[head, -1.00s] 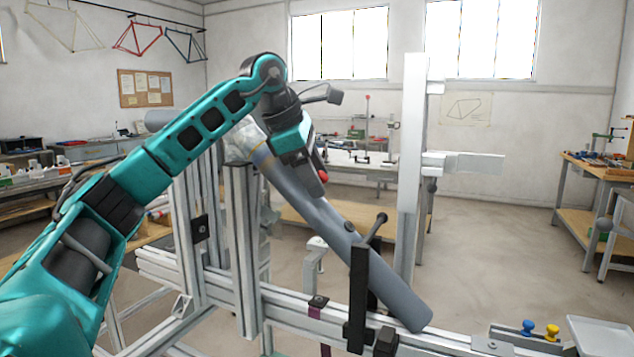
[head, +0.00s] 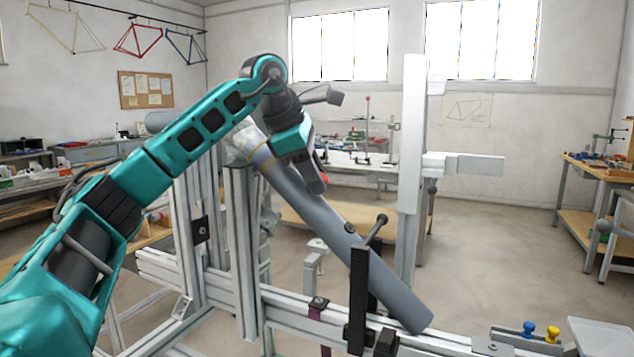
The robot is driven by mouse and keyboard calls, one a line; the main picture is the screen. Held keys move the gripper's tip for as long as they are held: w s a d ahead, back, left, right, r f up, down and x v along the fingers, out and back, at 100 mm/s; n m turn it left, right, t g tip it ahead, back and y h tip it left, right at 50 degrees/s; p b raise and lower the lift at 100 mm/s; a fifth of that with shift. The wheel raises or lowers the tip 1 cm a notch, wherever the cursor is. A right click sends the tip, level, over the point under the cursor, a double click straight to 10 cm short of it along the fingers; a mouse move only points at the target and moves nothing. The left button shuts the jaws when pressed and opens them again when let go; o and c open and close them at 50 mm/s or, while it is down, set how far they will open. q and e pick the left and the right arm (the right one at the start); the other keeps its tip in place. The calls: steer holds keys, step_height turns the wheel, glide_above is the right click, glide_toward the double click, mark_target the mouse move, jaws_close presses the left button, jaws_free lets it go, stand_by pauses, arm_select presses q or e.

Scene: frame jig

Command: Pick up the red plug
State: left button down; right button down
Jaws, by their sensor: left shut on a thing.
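My left gripper (head: 316,184) reaches in from the left and points down at the long grey tube of the frame (head: 345,242). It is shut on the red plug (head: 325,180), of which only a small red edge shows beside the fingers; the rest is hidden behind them. The grey tube slants from upper left to lower right. I cannot tell whether the plug touches the tube. My right gripper is not in view.
A black clamp (head: 359,300) with a lever stands by the tube's lower end. A tall pale post (head: 411,170) rises to the right. Blue (head: 529,327) and yellow (head: 552,332) plugs stand on the jig at lower right, beside a grey tray (head: 600,335).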

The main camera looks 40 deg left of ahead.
arm_select(q)
steer(key=shift+a, duration=0.1)
step_height(320, 180, up, 20)
stand_by(0.8)
steer(key=shift+s, duration=0.1)
